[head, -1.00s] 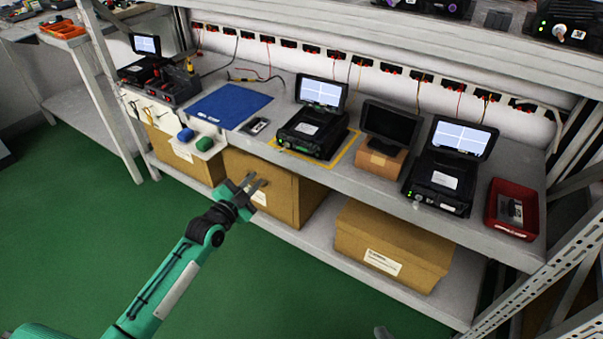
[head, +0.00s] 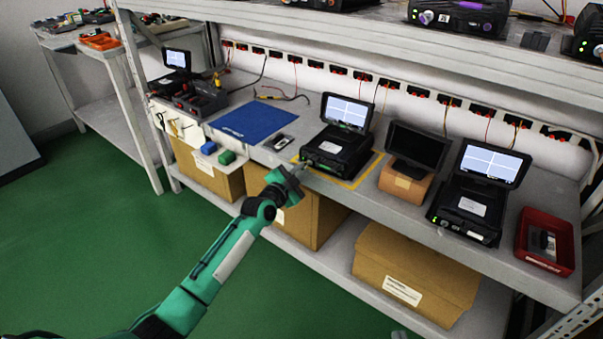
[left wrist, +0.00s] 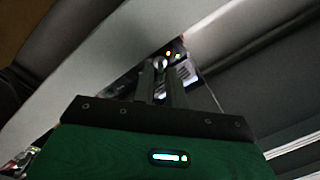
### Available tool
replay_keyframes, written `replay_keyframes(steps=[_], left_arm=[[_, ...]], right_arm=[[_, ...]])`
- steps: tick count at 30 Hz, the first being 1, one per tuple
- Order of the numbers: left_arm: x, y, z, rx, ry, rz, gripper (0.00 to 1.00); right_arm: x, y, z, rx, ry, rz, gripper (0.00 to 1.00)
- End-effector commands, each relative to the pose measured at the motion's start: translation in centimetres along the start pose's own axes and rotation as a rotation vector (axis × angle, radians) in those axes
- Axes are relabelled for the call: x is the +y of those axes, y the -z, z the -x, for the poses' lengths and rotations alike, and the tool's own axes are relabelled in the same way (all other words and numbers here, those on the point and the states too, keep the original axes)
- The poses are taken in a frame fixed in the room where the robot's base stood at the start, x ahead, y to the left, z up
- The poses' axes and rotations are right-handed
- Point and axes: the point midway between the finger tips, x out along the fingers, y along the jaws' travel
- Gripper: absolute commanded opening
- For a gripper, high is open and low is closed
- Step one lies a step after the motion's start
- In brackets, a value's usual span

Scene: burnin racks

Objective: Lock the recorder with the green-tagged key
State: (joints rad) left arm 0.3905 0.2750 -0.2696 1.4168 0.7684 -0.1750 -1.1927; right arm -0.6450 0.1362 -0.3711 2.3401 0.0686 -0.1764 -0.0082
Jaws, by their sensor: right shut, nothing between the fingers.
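The recorder (head: 338,150) is a black box with a raised lit screen, inside a yellow outline on the shelf. My left gripper (head: 292,174) is just in front of its lower left front, with no clear contact. In the left wrist view, the two fingers (left wrist: 160,84) are apart, pointing at the recorder front (left wrist: 184,72), where small orange and green lights show. I see no key between them. A green tag (head: 226,157) and a blue tag (head: 208,148) sit at the shelf's front edge; their keys cannot be made out. A tip of my right gripper (head: 398,335) shows at the bottom edge.
A dark screen on a brown box (head: 408,186) and another recorder (head: 467,205) stand to the right, then a red bin (head: 545,240). A blue mat (head: 248,122) lies to the left. Cardboard boxes (head: 415,270) fill the lower shelf. The green floor in front is clear.

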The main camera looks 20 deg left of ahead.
Motion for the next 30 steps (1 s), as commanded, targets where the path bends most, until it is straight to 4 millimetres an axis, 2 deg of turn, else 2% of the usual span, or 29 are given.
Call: replay_keyframes(steps=[4, 11, 12, 14, 23, 30], left_arm=[[0.03, 0.02, -0.59, 0.000, 0.000, 0.000, 0.14], [0.00, 0.02, -0.64, 0.000, 0.000, 0.000, 0.14], [0.00, 0.02, -0.64, 0.000, 0.000, 0.000, 0.12], [0.00, 0.02, -0.63, 0.000, 0.000, 0.000, 0.00], [0.00, 0.01, -0.61, 0.000, 0.000, 0.011, 0.00], [-0.04, 0.00, -0.60, -0.001, -0.001, 0.099, 0.00]], right_arm=[[0.16, 0.71, -0.19, 0.036, -0.002, 0.005, 0.00], [0.18, 0.85, -0.21, 0.041, -0.002, 0.006, 0.00], [0.18, 0.85, -0.21, 0.041, -0.002, 0.006, 0.00], [0.17, 0.85, -0.21, 0.041, -0.002, 0.006, 0.00], [0.14, 0.85, -0.20, 0.038, -0.001, 0.005, 0.00], [-0.02, 0.20, -0.03, -0.003, 0.000, -0.001, 0.00]])
